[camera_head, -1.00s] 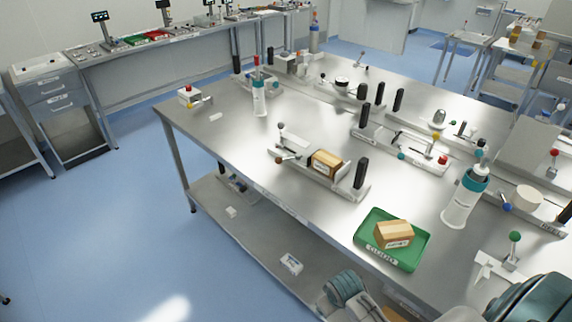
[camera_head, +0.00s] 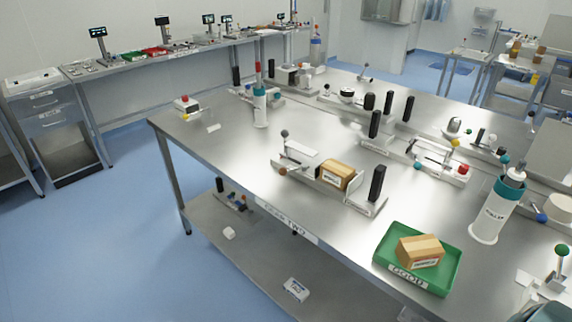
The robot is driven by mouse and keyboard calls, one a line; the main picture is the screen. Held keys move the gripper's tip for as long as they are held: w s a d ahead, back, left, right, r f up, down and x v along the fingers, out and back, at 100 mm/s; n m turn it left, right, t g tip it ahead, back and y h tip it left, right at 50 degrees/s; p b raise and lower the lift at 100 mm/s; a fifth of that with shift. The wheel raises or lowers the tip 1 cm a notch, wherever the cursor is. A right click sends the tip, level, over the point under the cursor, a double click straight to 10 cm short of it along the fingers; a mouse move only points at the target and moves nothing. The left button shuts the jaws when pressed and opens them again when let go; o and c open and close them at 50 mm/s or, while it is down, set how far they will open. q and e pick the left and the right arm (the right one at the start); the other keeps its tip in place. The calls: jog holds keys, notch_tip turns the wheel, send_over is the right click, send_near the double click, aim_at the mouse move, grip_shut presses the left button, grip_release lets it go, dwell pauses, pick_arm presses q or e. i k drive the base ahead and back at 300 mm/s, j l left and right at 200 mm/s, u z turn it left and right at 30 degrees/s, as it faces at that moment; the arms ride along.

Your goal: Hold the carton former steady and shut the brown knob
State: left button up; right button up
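The fixture that appears to be the carton former (camera_head: 352,197) sits near the front edge of the steel table, mid-view. It is a pale base with a tan carton (camera_head: 335,175) on it and an upright black handle (camera_head: 378,183) at its right end. A small brown knob (camera_head: 283,172) is at its left end, below a lever with a dark grey ball (camera_head: 285,133). Whether the knob's part is open or shut is too small to tell. Neither gripper is in view. Only a dark teal piece of my arm shows at the bottom right corner.
A green tray (camera_head: 384,262) with a tan carton (camera_head: 420,250) is at the front right. A white teal-topped cylinder (camera_head: 492,215) stands behind it. More fixtures with black handles fill the table's back.

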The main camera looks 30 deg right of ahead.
aim_at(282, 172)
jog(key=i+z, duration=0.35)
jog(key=i, duration=0.15)
jog(key=i+j+z, duration=0.1)
jog(key=i+z, duration=0.25)
jog(key=i, duration=0.15)
